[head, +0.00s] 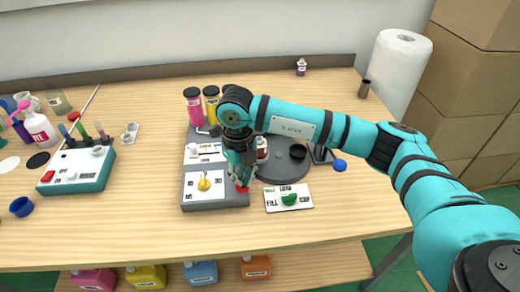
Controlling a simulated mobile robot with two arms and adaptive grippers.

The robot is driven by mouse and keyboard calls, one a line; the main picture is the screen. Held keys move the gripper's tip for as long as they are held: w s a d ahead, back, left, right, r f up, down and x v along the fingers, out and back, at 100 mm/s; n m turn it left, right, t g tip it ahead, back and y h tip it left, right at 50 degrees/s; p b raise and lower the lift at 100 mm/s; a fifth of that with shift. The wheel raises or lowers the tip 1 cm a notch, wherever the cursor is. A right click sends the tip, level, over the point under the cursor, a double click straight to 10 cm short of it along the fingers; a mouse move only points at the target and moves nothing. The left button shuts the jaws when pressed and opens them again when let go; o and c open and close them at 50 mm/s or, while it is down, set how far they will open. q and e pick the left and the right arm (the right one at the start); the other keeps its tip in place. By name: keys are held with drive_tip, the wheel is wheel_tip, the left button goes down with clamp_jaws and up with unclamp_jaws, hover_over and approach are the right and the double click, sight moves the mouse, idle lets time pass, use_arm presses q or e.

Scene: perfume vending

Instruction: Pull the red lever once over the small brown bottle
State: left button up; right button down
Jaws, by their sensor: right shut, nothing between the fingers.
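My right arm reaches in from the right, and its gripper (241,178) points down over the right edge of the grey dispensing machine (215,206). Its fingers are shut with nothing between them. A small red part (243,189), probably the red lever, shows right at the fingertips; I cannot tell whether they touch it. A small brown bottle (262,149) with a pale label stands just right of the gripper, partly hidden by my arm. The yellow knob (204,183) sits on the machine's white panel, left of the gripper. My left gripper is not in view.
Pink (194,108) and yellow (212,106) containers stand behind the machine. A dark round plate (285,165) and a white card with a green piece (289,199) lie to the right. A teal box (77,168) and a spray bottle (38,126) are at left. The front table strip is clear.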

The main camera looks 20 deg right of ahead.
wheel_tip(320, 180, up, 10)
drive_tip(key=p, duration=0.4)
drive_tip(key=shift+f+p, duration=0.25)
drive_tip(key=shift+p, duration=0.05)
idle(1.2)
